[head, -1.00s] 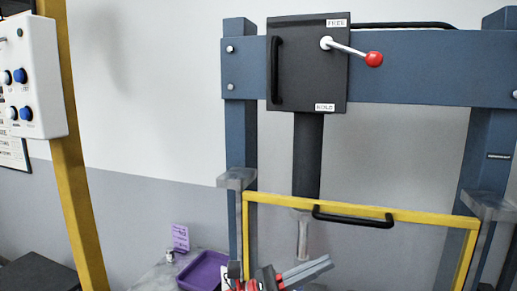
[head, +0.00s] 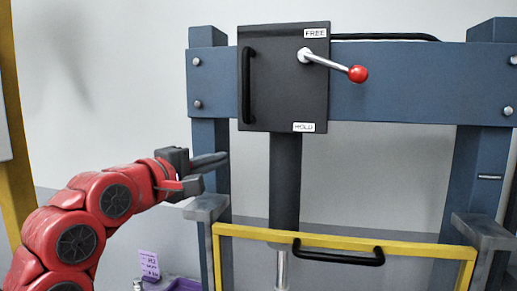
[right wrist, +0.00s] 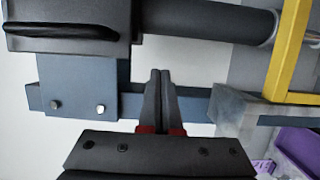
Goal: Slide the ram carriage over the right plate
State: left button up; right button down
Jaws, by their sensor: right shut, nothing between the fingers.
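The ram carriage (head: 285,95) is a black box on the press's blue crossbeam, left of its middle, with an upright black handle (head: 247,85). Its red-knobbed lever (head: 335,67) points right and slightly down, nearer the FREE label than HOLD. The dark ram (head: 285,180) hangs below. My right gripper (head: 218,162) is shut and empty at the left post, below and left of the carriage, apart from the handle. The right wrist view shows its fingers (right wrist: 160,80) together, with the carriage (right wrist: 68,22) at upper left. The press bed and its plates are out of view. My left gripper is not in view.
A yellow guard frame (head: 345,241) with a black handle (head: 338,254) crosses the press front. Grey brackets sit on the left post (head: 207,207) and right post (head: 484,231). A purple tray (head: 187,285) is at the bottom. The crossbeam (head: 420,80) right of the carriage is clear.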

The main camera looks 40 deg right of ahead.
aim_at(284, 147)
jog(key=w+d+p, duration=0.1)
jog(key=d+p, duration=0.5)
jog(key=d, duration=0.5)
jog(key=shift+w+d, duration=0.3)
jog(key=shift+w, duration=0.05)
jog(key=shift+s+a, duration=0.1)
